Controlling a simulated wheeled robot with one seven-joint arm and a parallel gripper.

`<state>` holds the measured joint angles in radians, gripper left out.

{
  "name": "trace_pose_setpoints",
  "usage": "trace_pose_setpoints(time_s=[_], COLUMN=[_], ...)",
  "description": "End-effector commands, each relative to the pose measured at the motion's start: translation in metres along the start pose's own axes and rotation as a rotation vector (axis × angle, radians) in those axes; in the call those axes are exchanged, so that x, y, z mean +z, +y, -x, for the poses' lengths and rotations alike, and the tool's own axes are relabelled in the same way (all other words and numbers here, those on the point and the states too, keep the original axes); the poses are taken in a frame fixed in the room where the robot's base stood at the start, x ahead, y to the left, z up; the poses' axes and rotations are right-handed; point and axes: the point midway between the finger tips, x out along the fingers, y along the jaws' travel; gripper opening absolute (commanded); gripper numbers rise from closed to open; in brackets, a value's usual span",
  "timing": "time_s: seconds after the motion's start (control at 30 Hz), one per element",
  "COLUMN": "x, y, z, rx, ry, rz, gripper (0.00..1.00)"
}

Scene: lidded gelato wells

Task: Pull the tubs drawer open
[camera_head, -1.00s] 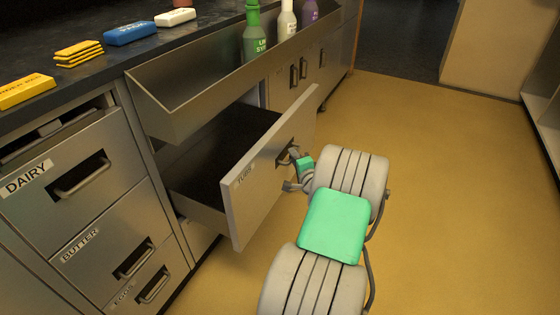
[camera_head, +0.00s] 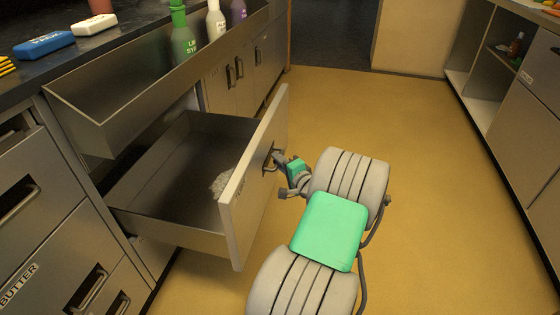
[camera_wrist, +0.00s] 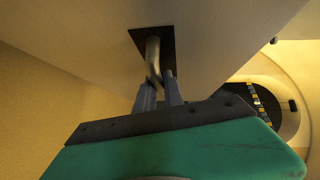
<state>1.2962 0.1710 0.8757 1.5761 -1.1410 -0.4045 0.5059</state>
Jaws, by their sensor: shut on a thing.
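The tubs drawer (camera_head: 233,214) stands well out from the cabinet in the head view, its inside showing. Its floor is mostly bare, with a pale speckled patch (camera_head: 221,184) near the front panel. The drawer's handle (camera_head: 268,159) is on the outer face of the front panel; in the wrist view the handle (camera_wrist: 153,58) is a metal bar on a dark plate. My gripper (camera_head: 281,165) is at this handle. In the wrist view its two fingers (camera_wrist: 159,92) are shut around the bar's end. The label on the panel is too oblique to read.
An open metal trough (camera_head: 110,118) with several bottles (camera_head: 183,38) juts out above the drawer. The butter drawer (camera_head: 50,262) is shut at the lower left. Yellow floor (camera_head: 420,200) is clear to the right, up to another cabinet (camera_head: 525,130).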

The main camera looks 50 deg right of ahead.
Motion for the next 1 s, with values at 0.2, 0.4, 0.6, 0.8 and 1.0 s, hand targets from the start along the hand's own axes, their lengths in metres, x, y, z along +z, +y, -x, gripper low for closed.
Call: trace_pose_setpoints(time_s=[0.2, 0.4, 0.6, 0.8, 1.0], x=[0.001, -0.001, -0.002, -0.001, 0.000], y=[0.001, 0.001, -0.002, -0.001, 0.001], z=[0.000, 0.002, 0.031, 0.069, 0.079], rx=[0.001, 0.001, 0.002, 0.003, 0.001], ry=[-0.002, 0.000, 0.005, 0.003, -0.001], rz=[-0.003, -0.003, -0.007, -0.006, -0.002], gripper=[0.21, 0.21, 0.21, 0.21, 0.21])
